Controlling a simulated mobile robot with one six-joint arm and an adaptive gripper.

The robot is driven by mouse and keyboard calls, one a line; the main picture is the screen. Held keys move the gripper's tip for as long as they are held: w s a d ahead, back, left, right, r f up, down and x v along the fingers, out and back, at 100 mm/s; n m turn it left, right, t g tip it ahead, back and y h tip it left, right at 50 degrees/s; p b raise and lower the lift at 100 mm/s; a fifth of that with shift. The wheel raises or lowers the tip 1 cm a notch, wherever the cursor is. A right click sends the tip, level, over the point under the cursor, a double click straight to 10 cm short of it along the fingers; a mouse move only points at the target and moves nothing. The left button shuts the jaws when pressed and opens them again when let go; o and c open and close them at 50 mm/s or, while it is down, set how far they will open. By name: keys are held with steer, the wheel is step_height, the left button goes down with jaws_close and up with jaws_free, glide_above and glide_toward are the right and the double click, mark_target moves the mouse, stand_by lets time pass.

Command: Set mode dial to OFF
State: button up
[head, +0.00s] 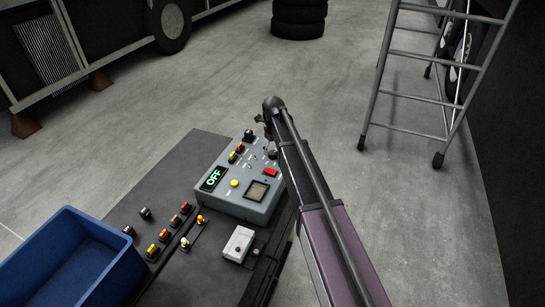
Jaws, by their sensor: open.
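A grey control box (236,207) stands on a dark bench. Its green-lit display (213,179) reads OFF. A black knob (249,136) sits at the box's far edge and another dark knob (272,154) at its right side, close to my arm. I cannot tell which one is the mode dial, or where its pointer stands. My arm reaches in from the lower right. My gripper (262,121) shows only partly, small and dark, at the arm's far end above the box's far right edge. It is open, and nothing shows held in it.
The box also bears a yellow button (234,183), a red switch (270,172) and small toggles. A blue bin (75,262), loose switches and a white switch box (239,243) are on the bench (160,178). A ladder (415,97) stands right; stacked tires (299,18) lie behind.

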steer(key=shift+f+b, duration=0.65)
steer(key=shift+f, duration=0.3)
steer(key=c, duration=1.2)
